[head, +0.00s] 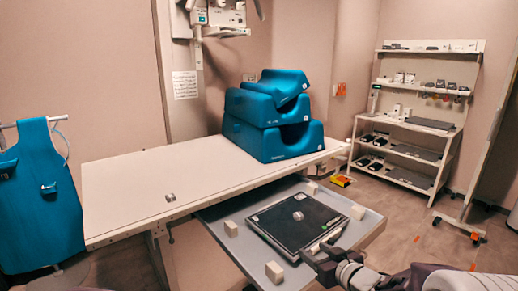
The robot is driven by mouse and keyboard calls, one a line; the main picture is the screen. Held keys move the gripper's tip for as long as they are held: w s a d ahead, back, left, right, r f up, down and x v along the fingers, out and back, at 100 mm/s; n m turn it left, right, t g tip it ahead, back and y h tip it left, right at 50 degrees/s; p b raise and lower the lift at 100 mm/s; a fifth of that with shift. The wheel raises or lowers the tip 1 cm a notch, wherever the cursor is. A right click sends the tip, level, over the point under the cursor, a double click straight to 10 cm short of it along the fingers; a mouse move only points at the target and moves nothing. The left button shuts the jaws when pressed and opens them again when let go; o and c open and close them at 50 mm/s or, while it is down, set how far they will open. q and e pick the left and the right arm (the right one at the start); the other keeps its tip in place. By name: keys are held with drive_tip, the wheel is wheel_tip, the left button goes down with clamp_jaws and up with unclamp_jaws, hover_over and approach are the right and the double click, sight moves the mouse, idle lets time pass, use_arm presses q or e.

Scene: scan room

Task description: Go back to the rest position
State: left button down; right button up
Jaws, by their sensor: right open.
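My right gripper (318,256) is open and reaches in from the lower right, over the front right edge of the grey pull-out tray (219,221). It is close to the near edge of a black flat panel (283,233) lying on that tray. I cannot see anything held in it. A small grey piece (298,216) sits on the panel. My left gripper is not in view.
White blocks (274,271) stand around the panel. The white table (135,185) carries stacked blue cushions (268,120) and a small metal piece (170,197). A blue apron (42,200) hangs at left. A shelf rack (410,125) stands back right, with open floor before it.

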drive_tip(key=s+d+f+m+g+h, duration=0.1)
drive_tip(key=s+f+m+g+h, duration=0.1)
drive_tip(key=s+f+g, duration=0.6)
drive_tip(key=s+d+f+m+g+h, duration=0.1)
drive_tip(key=s+f+m+g+h, duration=0.15)
drive_tip(key=s+f, duration=0.7)
use_arm(q)
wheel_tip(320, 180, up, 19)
drive_tip(key=p, duration=1.9)
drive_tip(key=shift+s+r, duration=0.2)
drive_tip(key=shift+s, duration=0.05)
use_arm(e)
drive_tip(key=s+r, duration=0.3)
drive_tip(key=r, duration=0.8)
drive_tip(key=s+r+g, duration=0.1)
drive_tip(key=s+r, duration=0.2)
drive_tip(key=r, duration=0.8)
drive_tip(key=shift+r, duration=0.2)
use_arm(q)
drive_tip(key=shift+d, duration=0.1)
